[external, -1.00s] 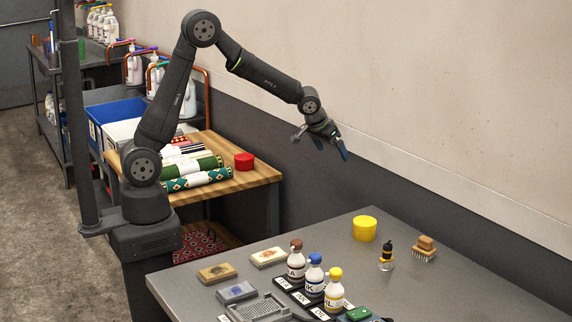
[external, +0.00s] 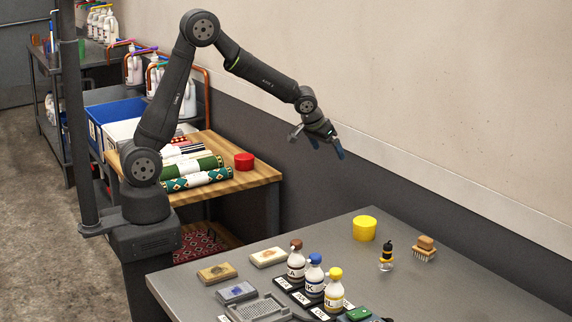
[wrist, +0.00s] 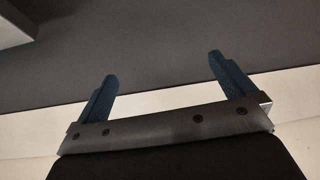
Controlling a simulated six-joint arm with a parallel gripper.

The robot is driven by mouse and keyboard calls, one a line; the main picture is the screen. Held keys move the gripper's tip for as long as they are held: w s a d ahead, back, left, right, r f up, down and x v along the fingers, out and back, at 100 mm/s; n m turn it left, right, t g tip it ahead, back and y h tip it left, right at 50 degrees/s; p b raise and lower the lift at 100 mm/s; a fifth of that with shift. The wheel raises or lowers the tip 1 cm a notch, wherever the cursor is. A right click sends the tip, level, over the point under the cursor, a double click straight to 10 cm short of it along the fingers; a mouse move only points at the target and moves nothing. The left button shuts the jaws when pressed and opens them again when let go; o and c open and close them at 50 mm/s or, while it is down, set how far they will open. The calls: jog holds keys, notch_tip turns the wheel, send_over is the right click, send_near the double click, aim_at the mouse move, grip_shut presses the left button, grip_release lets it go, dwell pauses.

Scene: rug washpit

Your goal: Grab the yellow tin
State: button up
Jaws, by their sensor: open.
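The yellow tin (external: 365,228) stands upright on the grey metal table (external: 460,285), near its back edge by the wall. My gripper (external: 325,152) is in the air, above and to the left of the tin in the external view, well apart from it. Its two blue fingers are spread with nothing between them. In the wrist view, my gripper (wrist: 167,85) shows both fingers apart against the dark lower wall. The tin is not visible in the wrist view.
Right of the tin are a small black-topped bottle (external: 386,256) and a wooden brush (external: 425,248). A red tin (external: 244,161) is on the wooden table (external: 262,179) with rolled rugs.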

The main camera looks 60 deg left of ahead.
jog(key=c, duration=0.4)
jog(key=shift+o, duration=0.2)
jog(key=n+g+h, duration=0.5)
jog(key=n+g, duration=0.1)
jog(key=n, duration=1)
send_near(363, 220)
jog(key=shift+n, duration=0.3)
jog(key=x, duration=0.4)
jog(key=a+x, duration=0.1)
jog(key=x, duration=0.1)
jog(key=shift+w+f, duration=0.2)
jog(key=shift+f, duration=0.05)
jog(key=shift+d+x, duration=0.25)
jog(key=shift+x, duration=1.05)
jog(key=shift+d+x, duration=0.25)
jog(key=shift+x, duration=1.05)
